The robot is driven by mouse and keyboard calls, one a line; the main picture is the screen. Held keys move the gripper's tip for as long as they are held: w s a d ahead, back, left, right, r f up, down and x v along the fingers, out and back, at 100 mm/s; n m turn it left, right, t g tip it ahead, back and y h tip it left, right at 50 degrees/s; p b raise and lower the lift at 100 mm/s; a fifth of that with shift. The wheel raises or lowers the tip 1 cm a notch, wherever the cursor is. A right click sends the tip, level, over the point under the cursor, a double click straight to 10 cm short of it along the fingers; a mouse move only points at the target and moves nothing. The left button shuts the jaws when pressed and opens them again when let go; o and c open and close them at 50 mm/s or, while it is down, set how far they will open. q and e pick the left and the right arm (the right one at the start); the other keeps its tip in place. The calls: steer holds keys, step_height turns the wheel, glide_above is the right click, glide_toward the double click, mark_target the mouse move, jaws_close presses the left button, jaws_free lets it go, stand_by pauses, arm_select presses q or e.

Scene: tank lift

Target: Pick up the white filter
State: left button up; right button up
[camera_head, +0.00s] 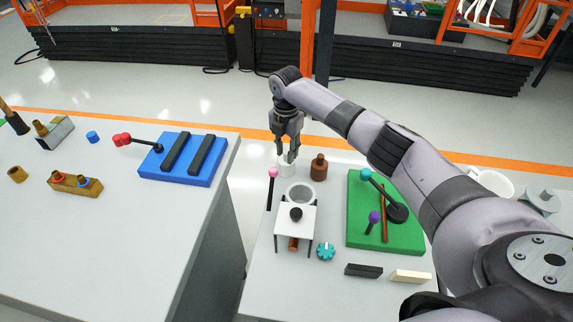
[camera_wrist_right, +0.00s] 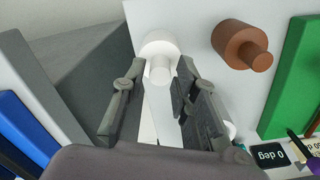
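The white filter (camera_head: 286,169) is a small white cylinder standing at the far left edge of the right-hand table. My right gripper (camera_head: 287,154) points down just above it and partly hides it. In the right wrist view the filter (camera_wrist_right: 158,46) shows a wide round body with a narrower neck, between and just beyond the tips of my right gripper (camera_wrist_right: 155,82). The two fingers are spread apart, with nothing held between them. I cannot tell whether a fingertip touches the filter. My left gripper is not in view.
A brown bottle-shaped piece (camera_head: 319,167) stands close right of the filter. A pink-topped rod (camera_head: 272,188) and a white ring-like cup (camera_head: 300,192) are nearer. A green board (camera_head: 356,237) lies to the right. A gap separates the left table (camera_head: 120,240).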

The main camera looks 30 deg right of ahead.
jaws_close()
steer(key=shift+r, duration=0.15)
